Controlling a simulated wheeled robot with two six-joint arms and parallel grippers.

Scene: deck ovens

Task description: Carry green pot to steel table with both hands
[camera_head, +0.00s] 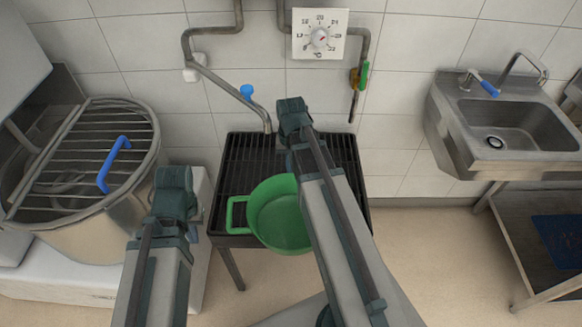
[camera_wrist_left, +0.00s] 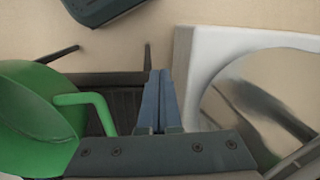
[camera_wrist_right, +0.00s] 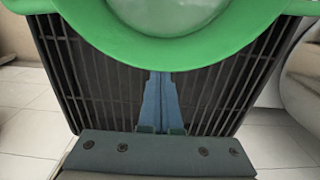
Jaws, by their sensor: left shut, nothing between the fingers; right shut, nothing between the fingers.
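The green pot (camera_head: 281,213) stands upright on a black slatted stand (camera_head: 228,190). One loop handle shows on its left side; its right side is hidden behind my right arm. My left gripper (camera_wrist_left: 160,100) is shut and empty, pointing down just beside the pot handle, apart from it. My right gripper (camera_wrist_right: 161,102) is shut and empty over the slats beside the pot rim (camera_wrist_right: 160,48); my arm hides it in the head view. A steel table (camera_head: 520,225) stands at the right below the sink, partly out of frame.
A large round steel kettle (camera_head: 95,225) with a grille and blue handle stands at the left on a white base. A steel sink (camera_head: 510,125) is on the right wall. A blue mat (camera_head: 560,243) lies on the steel table. Floor is clear between stand and table.

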